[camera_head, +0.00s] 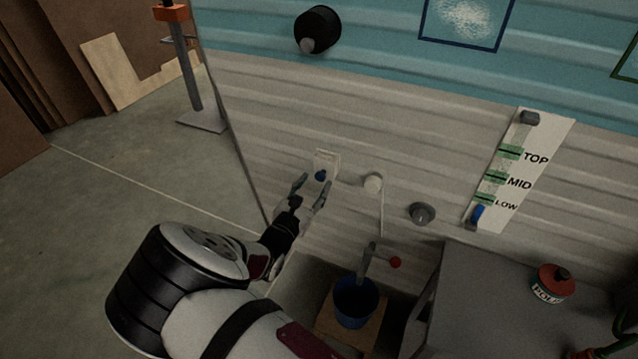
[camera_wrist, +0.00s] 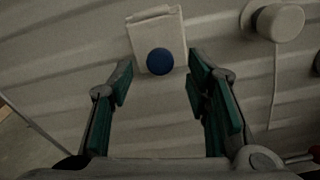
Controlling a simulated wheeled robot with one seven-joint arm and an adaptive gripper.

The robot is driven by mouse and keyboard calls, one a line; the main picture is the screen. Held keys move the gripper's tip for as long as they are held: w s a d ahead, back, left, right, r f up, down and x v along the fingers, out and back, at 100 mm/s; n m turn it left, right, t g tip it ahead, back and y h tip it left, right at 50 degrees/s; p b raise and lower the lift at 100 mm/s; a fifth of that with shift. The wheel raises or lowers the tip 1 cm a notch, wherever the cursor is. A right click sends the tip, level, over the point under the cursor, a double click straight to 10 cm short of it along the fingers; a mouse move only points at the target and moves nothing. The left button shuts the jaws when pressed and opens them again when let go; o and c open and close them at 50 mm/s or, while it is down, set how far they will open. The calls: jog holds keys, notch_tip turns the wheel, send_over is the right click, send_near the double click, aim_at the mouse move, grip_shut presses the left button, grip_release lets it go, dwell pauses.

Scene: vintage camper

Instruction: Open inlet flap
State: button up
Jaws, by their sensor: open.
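The inlet flap (camera_head: 327,161) is a small cream-white plate on the grey corrugated lower wall of the camper, with a round blue knob (camera_head: 320,175) near its lower edge. In the wrist view the flap (camera_wrist: 156,32) is at the top centre and the blue knob (camera_wrist: 160,61) is on its lower part. My gripper (camera_head: 313,186) is just in front of the flap. In the wrist view my gripper (camera_wrist: 158,80) is open, with the knob between the lines of its two fingers and a little beyond the tips. Nothing is between the fingers. The flap appears closed.
A white round cap (camera_head: 373,182) with a hanging cord is right of the flap; it also shows in the wrist view (camera_wrist: 281,22). A grey knob (camera_head: 422,213), a level gauge board (camera_head: 520,170), a tap over a blue bucket (camera_head: 356,303) and a grey table (camera_head: 490,290) are farther right. Open floor is left.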

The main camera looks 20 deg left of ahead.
aim_at(319, 178)
jog(key=shift+w+b, duration=0.5)
jog(key=shift+w, duration=1)
grip_shut()
